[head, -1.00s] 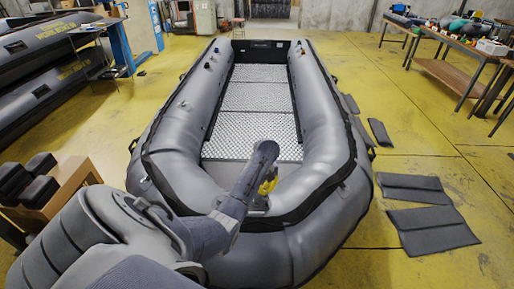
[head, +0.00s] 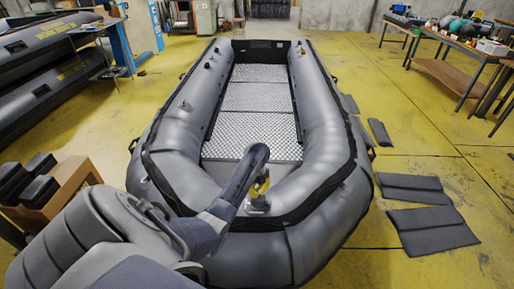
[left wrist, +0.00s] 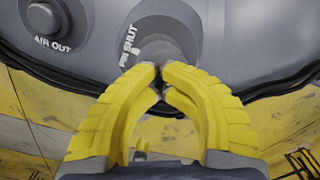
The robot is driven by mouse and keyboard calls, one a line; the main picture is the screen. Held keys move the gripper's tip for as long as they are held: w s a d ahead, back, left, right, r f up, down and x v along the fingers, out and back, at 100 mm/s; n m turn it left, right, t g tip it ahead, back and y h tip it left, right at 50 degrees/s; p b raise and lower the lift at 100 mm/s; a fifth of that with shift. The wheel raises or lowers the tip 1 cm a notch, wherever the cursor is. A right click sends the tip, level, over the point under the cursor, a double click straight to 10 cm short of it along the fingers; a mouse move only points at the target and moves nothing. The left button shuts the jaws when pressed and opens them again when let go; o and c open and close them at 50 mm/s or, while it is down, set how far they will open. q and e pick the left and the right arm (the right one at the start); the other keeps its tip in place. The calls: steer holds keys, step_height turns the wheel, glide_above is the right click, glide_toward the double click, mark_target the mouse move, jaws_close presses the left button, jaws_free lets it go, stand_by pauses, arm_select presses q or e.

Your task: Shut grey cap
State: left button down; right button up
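The grey cap (left wrist: 165,38) shows at the top middle of the left wrist view, on the grey boat tube, with lettering ending in "SHUT" and a white mark. In the head view a small grey fitting (head: 257,207) stands on the near end of the inflatable boat (head: 170,140). My left gripper (left wrist: 160,72) has yellow fingers with the tips together, overlapping the cap's near edge. Whether they touch the cap I cannot tell. In the head view the left gripper (head: 262,185) is partly hidden behind my wrist. My right gripper is out of view.
A round knob (left wrist: 42,18) marked "AIR OUT" sits left of the cap. Black pads (head: 434,228) lie on the yellow floor at right. A cardboard box (head: 75,180) with black blocks stands at left. Workbenches (head: 450,75) stand at far right.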

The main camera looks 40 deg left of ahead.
arm_select(q)
steer(key=shift+s+d+f, duration=0.1)
steer(key=shift+d+f, duration=0.35)
steer(key=shift+f, duration=0.05)
steer(key=shift+w+r, duration=0.2)
steer(key=shift+r, duration=1)
steer(key=shift+a+r, duration=0.15)
steer(key=shift+r, duration=1.15)
steer(key=shift+a+r, duration=0.15)
steer(key=shift+r, duration=1.1)
